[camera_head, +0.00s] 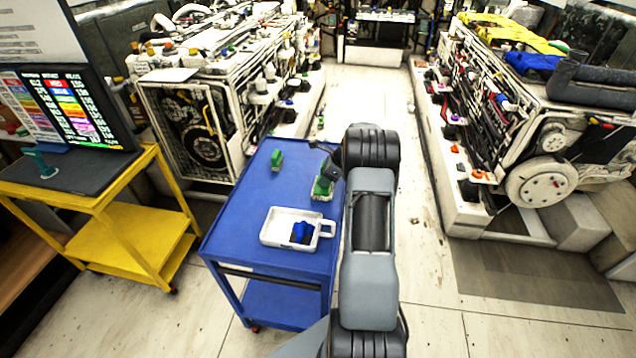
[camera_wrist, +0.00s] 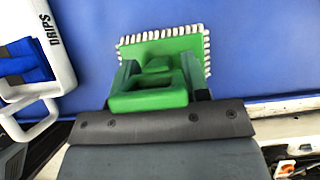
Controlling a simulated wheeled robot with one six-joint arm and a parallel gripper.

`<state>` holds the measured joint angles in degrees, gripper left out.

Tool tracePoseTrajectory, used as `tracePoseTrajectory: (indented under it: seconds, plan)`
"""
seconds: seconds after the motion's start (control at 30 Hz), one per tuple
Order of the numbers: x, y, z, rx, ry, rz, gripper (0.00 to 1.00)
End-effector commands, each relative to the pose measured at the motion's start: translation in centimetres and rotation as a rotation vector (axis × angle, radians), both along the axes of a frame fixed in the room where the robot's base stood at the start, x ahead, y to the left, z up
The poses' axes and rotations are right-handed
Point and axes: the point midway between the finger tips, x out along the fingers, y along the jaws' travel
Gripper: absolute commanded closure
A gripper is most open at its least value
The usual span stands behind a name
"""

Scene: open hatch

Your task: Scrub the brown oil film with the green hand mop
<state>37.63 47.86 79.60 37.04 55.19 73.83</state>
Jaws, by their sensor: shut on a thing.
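The green hand mop (camera_head: 322,190) is at the right edge of the blue cart's top, with its white fringe toward the cart. My gripper (camera_head: 329,172) is shut on its green handle. In the wrist view the mop's green block (camera_wrist: 155,92) and white fringe fill the middle, and my gripper (camera_wrist: 155,80) holds the handle from both sides. I cannot tell whether the fringe touches the cart top. I cannot make out a brown oil film in either view.
A white drip tray (camera_head: 268,238) with a blue thing (camera_head: 303,232) in it stands on the blue cart (camera_head: 240,215). A small green object (camera_head: 277,159) stands farther back. A yellow cart (camera_head: 110,205) is at left. Machines (camera_head: 190,110) flank a clear aisle.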

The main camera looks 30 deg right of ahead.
Motion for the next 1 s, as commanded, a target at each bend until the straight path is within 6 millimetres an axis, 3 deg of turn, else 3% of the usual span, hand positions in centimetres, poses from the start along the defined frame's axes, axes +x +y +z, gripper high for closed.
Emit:
tracePoseTrajectory:
  seconds: [0.43,1.0]
  plan:
    - [-2.4,-2.4,0.0,0.001,0.001,0.000,0.91]
    - [-2.6,-2.7,0.0,0.001,0.001,0.000,0.91]
